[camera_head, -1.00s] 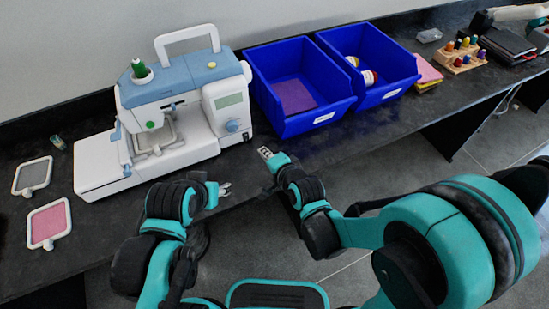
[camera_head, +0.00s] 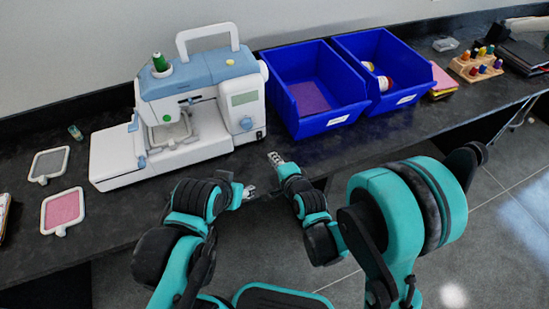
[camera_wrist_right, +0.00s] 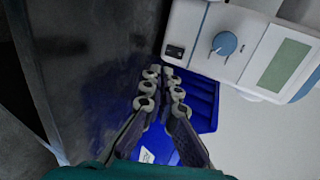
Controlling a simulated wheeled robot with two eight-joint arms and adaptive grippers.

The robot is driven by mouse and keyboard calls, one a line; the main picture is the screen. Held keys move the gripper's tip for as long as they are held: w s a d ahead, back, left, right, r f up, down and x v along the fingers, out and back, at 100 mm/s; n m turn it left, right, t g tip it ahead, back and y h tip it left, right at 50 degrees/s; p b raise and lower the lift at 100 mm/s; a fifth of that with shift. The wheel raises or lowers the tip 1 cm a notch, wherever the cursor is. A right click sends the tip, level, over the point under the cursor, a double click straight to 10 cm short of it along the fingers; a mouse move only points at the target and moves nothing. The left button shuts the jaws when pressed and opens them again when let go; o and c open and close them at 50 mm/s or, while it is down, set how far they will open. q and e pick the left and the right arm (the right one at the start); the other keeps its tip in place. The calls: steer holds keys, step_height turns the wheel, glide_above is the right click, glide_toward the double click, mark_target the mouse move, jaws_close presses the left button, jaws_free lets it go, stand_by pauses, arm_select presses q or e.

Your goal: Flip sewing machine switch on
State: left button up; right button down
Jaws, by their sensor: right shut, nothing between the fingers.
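The white and blue sewing machine (camera_head: 205,110) stands on the dark worktop at the left. Its small black switch (camera_head: 260,134) is low on the right end, below the blue dial. The switch also shows in the right wrist view (camera_wrist_right: 175,52), beside the dial, but its position is too small to tell. My right gripper (camera_head: 275,158) is shut and empty, in front of the machine's right end and apart from the switch. Its fingers (camera_wrist_right: 160,88) point toward the switch side in the wrist view. My left gripper (camera_head: 249,191) is near the worktop's front edge; its jaws are too small to judge.
Two blue bins (camera_head: 318,120) (camera_head: 385,102) stand right of the machine, close beyond my right gripper. Two small hoops, grey (camera_head: 49,163) and pink (camera_head: 63,210), lie at the left. A thread rack (camera_head: 478,65) is at the far right. The worktop's front edge is close to both grippers.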

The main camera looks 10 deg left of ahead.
mark_target(260, 139)
steer(key=x, duration=0.4)
steer(key=shift+r+p, duration=0.1)
steer(key=shift+p, duration=0.25)
steer(key=b+x, duration=0.2)
steer(key=x, duration=0.3)
steer(key=shift+w+a, duration=0.25)
steer(key=shift+w, duration=0.05)
steer(key=shift+w+a+r, duration=0.15)
steer(key=shift+w+a, duration=0.15)
steer(key=shift+w, duration=0.15)
